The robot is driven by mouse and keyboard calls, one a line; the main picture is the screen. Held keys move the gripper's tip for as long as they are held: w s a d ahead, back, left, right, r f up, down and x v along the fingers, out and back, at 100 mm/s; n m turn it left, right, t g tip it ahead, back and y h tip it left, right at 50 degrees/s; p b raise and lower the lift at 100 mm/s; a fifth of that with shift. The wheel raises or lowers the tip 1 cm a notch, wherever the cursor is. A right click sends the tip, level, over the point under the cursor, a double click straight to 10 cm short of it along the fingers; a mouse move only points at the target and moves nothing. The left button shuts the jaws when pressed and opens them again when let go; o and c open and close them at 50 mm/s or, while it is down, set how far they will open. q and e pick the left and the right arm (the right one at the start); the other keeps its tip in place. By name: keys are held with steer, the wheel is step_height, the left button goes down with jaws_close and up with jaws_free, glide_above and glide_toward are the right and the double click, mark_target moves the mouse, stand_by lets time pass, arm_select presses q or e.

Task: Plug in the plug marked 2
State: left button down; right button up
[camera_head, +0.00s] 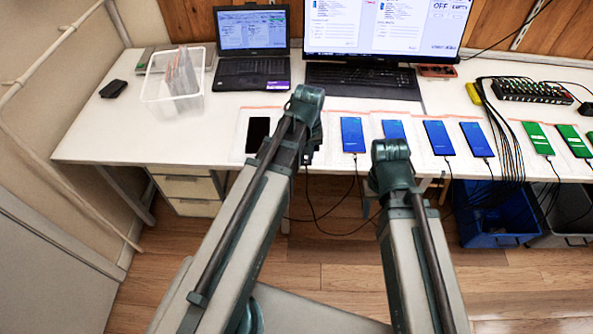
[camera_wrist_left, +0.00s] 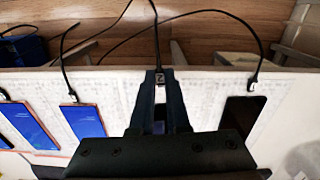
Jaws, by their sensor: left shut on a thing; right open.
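My left gripper (camera_wrist_left: 160,78) is shut on a black cable plug (camera_wrist_left: 160,80) with a small white tag that seems to read 2. It is at the table's front edge, over a gap between a black-screened phone (camera_wrist_left: 243,118) and a blue-screened phone (camera_wrist_left: 85,122). A bit of a phone (camera_wrist_left: 158,120) shows between the fingers; the gripper hides the rest. Whether the plug touches it I cannot tell. In the head view my left gripper (camera_head: 311,152) is mostly behind its arm. My right gripper (camera_head: 385,182) is open, mostly hidden by its arm, before the table.
The black phone (camera_head: 257,135) is at the left of the row; several blue phones (camera_head: 437,138) and green phones (camera_head: 537,138) lie to the right. A laptop (camera_head: 252,45), a clear bin (camera_head: 172,85) and a hub (camera_head: 532,90) with cables stand behind. Cables hang over the front edge.

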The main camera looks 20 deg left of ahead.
arm_select(q)
steer(key=w, duration=0.3)
steer(key=shift+w+d+f, duration=0.1)
steer(key=shift+f, duration=0.2)
arm_select(e)
steer(key=shift+w+a+f, duration=0.2)
steer(key=shift+w+f, duration=0.1)
steer(key=shift+w, duration=0.05)
steer(key=shift+f, duration=0.1)
arm_select(q)
steer(key=shift+w+a+f+b, duration=0.15)
steer(key=shift+w+f+b, duration=0.15)
steer(key=shift+f+b, duration=0.45)
steer(key=shift+w+a+f+b, duration=0.1)
steer(key=shift+w+f+b, duration=0.2)
steer(key=shift+f+b, duration=0.4)
steer(key=shift+r, duration=0.1)
arm_select(e)
step_height(320, 180, down, 3)
steer(key=shift+r, duration=0.2)
arm_select(q)
steer(key=shift+w+a, duration=0.25)
steer(key=shift+w, duration=0.3)
stand_by(1.2)
steer(key=c, duration=0.8)
jaws_free()
arm_select(e)
steer(key=shift+r, duration=0.1)
